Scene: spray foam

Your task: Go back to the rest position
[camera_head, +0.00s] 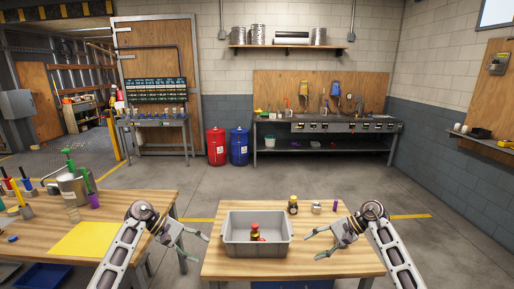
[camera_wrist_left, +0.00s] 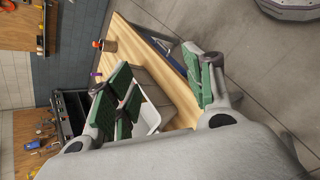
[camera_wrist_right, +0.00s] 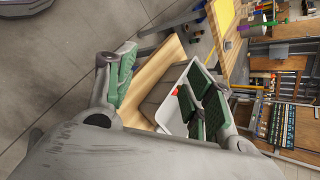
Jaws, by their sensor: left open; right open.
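My left gripper (camera_head: 190,242) is open and empty, left of the grey bin in the head view. Its green-padded fingers (camera_wrist_left: 160,95) are spread apart in the left wrist view. My right gripper (camera_head: 318,243) is open and empty to the right of the bin, above the table. Its green-padded fingers (camera_wrist_right: 160,85) are also spread in the right wrist view. The grey bin (camera_head: 233,247) stands on the wooden table, with a red-topped bottle (camera_head: 254,233) inside it.
A dark bottle (camera_head: 292,205), a small pale object (camera_head: 316,207) and a purple item (camera_head: 335,206) stand behind the bin on the table (camera_head: 345,266). The left table (camera_head: 150,205) holds a yellow sheet (camera_head: 85,239) and several tools. Red (camera_head: 216,147) and blue (camera_head: 239,147) barrels stand far back.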

